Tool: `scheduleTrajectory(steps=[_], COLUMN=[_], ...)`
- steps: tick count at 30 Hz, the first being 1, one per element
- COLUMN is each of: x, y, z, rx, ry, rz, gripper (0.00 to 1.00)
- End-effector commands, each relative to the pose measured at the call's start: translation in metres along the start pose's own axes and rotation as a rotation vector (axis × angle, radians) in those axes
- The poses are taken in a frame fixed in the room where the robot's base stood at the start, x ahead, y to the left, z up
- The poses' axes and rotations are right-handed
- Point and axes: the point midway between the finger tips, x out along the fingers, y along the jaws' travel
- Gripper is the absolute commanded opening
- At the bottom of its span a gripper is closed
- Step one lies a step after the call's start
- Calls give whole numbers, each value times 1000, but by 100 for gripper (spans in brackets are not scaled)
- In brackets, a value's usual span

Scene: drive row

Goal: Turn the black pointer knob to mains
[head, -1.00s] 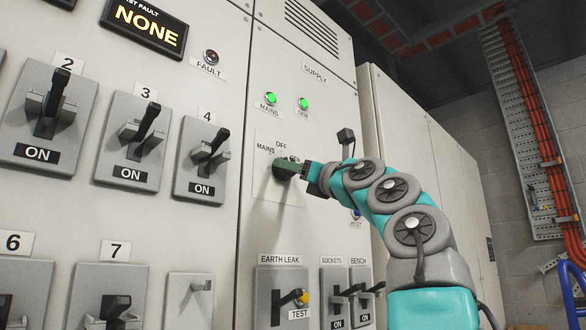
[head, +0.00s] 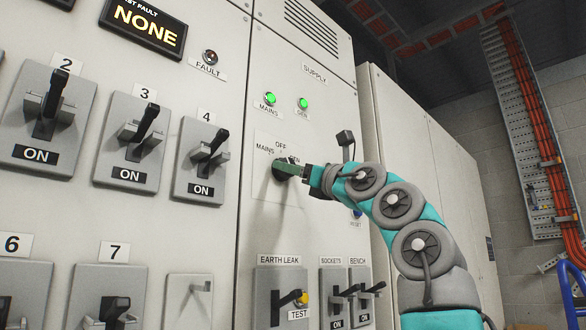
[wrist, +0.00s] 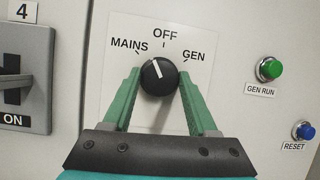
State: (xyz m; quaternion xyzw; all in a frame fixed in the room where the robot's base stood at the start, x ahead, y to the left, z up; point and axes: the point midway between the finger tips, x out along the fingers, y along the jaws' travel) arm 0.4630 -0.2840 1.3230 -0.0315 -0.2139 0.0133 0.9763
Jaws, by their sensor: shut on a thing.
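The black pointer knob (wrist: 158,82) sits on a white plate (wrist: 118,70) marked MAINS, OFF and GEN. In the wrist view its white line points up and slightly left, between OFF and MAINS and nearer OFF. My gripper (wrist: 159,74) is shut on the knob, with one green finger on its left side and one on its right. In the head view my gripper (head: 284,170) reaches the knob from the right and hides most of it. The plate (head: 264,142) shows there too, with its GEN label partly covered.
Lit green MAINS (head: 270,99) and GEN (head: 303,103) lamps are above the knob. Breaker 4 (wrist: 22,85) stands to its left. The green GEN RUN button (wrist: 268,68) and blue RESET button (wrist: 304,131) are to its right. Earth leak switch (head: 284,300) is below.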

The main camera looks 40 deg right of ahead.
Motion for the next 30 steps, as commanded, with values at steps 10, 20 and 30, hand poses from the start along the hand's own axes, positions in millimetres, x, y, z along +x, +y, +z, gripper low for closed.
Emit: scheduleTrajectory(steps=[10,20,30], x=[0,0,1], y=[-1,-2,-2], z=[2,2,3], rx=[-42,-98,-198], ry=[-6,-8,-16], rz=[18,43,90], gripper=[3,3,3])
